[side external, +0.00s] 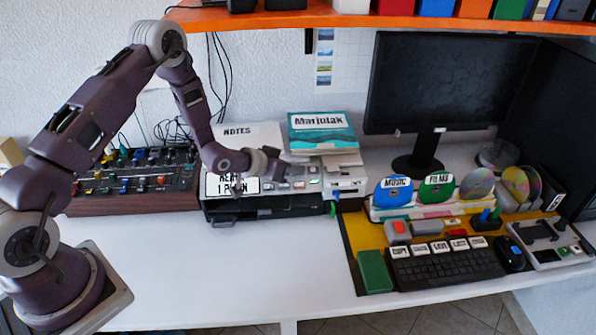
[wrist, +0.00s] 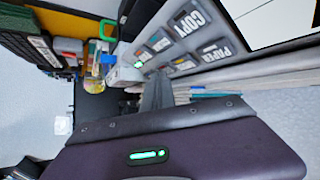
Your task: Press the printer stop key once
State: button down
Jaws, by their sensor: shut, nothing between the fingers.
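The printer (side external: 262,205) is a black and light grey machine at the back middle of the white table. Its grey key panel shows in the wrist view with a COPY label (wrist: 188,22), a PAPER label (wrist: 213,54) and several small keys. One key (wrist: 139,64) glows green near the panel's end. No stop label is readable, so I cannot tell which key is the stop key. My gripper (side external: 287,172) is over the panel, and its fingers (wrist: 158,88) are shut and empty. They point along the row of keys; whether they touch one is unclear.
A paper stack with a teal Marjolak cover (side external: 318,122) stands behind the printer on the right. A mixing console (side external: 135,180) is to the left. A yellow mat with a keyboard (side external: 445,270) lies to the right.

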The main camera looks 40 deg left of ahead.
jog(key=shift+r, duration=0.15)
jog(key=shift+s+d+r, duration=0.25)
jog(key=shift+s+r, duration=0.05)
jog(key=shift+r, duration=0.3)
jog(key=r, duration=0.1)
jog(key=s+d+r, duration=0.1)
jog(key=r, duration=0.2)
jog(key=shift+s+d+r, duration=0.2)
jog(key=shift+s+d, duration=0.15)
jog(key=shift+d, duration=0.05)
dwell(0.4)
